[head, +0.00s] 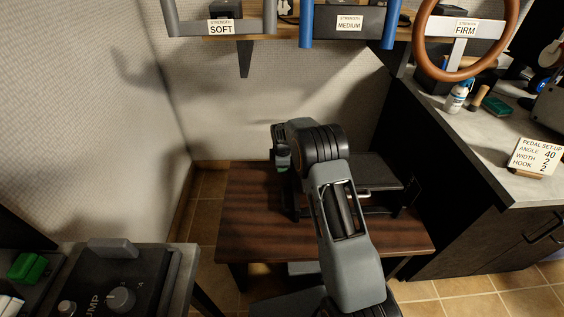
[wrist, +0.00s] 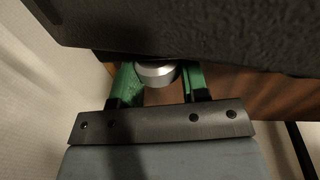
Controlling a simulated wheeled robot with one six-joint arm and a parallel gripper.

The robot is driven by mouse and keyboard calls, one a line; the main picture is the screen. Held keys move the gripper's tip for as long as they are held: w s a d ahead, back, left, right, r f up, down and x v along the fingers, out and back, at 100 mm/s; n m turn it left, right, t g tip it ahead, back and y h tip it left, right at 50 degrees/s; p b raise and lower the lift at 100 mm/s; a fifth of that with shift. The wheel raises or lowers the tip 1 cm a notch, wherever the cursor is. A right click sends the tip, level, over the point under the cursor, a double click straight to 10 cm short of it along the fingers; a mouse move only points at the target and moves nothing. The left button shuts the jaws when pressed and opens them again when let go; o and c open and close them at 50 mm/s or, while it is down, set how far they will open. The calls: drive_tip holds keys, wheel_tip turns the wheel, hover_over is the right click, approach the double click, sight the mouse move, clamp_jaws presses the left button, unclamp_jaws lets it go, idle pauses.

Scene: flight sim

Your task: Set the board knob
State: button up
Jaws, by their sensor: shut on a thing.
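A silver round knob (wrist: 157,73) shows in the wrist view, between the two green fingers of my gripper (wrist: 160,80). The fingers are shut on it. A dark textured body (wrist: 200,30) fills the top of the wrist view, just past the knob. In the head view my gripper (head: 284,165) is low over the left part of the wooden table, beside the dark board (head: 372,172). My arm hides part of the board there, and the knob cannot be made out. The knob's markings are not visible.
A card (head: 535,157) on the right counter reads pedal set-up, angle 40, width 2, hook 2. The wooden table (head: 245,215) is bare at its front left. A pump unit (head: 110,275) stands at lower left. A shelf with strength labels (head: 221,27) hangs above.

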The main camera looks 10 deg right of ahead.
drive_tip(key=shift+w+r+g+p, duration=0.1)
drive_tip(key=shift+r+g+p, duration=0.05)
drive_tip(key=shift+g+p, duration=0.65)
drive_tip(key=shift+f+g+y, duration=0.2)
drive_tip(key=shift+g+y, duration=0.1)
drive_tip(key=shift+g, duration=0.3)
drive_tip(key=shift+w+g+b, duration=0.1)
drive_tip(key=shift+g+b, duration=0.2)
drive_tip(key=shift+g, duration=0.5)
drive_tip(key=shift+d+g, duration=0.1)
drive_tip(key=shift+g, duration=0.2)
drive_tip(key=o, duration=0.9)
drive_tip(key=shift+y, duration=0.3)
drive_tip(key=shift+o, duration=0.2)
